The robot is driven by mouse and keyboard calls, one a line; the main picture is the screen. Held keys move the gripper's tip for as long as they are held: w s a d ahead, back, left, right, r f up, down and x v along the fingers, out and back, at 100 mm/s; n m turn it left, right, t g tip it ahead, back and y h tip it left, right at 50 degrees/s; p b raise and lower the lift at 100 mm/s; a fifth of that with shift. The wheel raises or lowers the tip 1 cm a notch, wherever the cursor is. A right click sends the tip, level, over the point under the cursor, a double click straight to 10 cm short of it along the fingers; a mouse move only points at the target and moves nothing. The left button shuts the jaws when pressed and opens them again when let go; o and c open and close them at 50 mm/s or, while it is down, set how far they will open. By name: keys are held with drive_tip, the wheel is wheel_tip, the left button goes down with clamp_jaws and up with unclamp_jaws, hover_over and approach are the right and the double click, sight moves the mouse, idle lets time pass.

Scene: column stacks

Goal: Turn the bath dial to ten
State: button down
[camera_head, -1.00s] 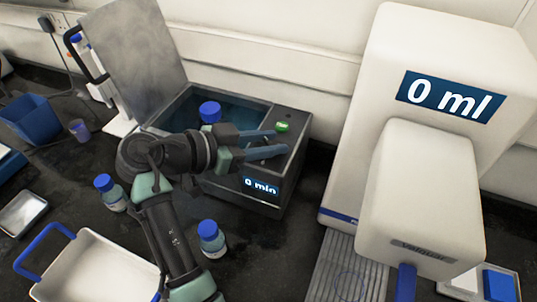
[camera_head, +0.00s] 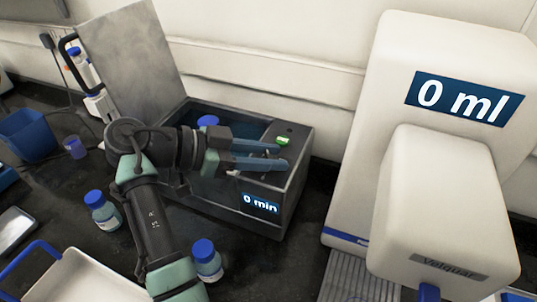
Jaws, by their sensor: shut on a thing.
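The bath (camera_head: 225,222) is a dark grey box with its lid (camera_head: 130,55) raised at the back left. Its front display (camera_head: 261,204) reads "0 min". My gripper (camera_head: 284,156) is over the panel at the bath's right end, with its blue fingers nearly level and close together. It is shut on the small dark dial (camera_head: 284,156), which the fingers mostly hide, so its pointer and marks cannot be read. A green light (camera_head: 284,141) shows on the panel just behind the fingers. A blue-capped bottle (camera_head: 207,121) stands in the bath, partly hidden by my arm.
Two blue-capped bottles (camera_head: 103,211) (camera_head: 207,262) stand on the dark bench in front. A white tray (camera_head: 75,279) with a blue handle is at the front left. A large white dispenser (camera_head: 440,200) reading "0 ml" stands close on the right. A blue bin (camera_head: 28,136) is at the left.

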drive_tip(key=c, duration=0.5)
unclamp_jaws()
drive_tip(key=b+v, duration=0.1)
drive_tip(key=v, duration=1.1)
drive_tip(key=shift+a+r, duration=0.15)
drive_tip(key=shift+a, duration=0.25)
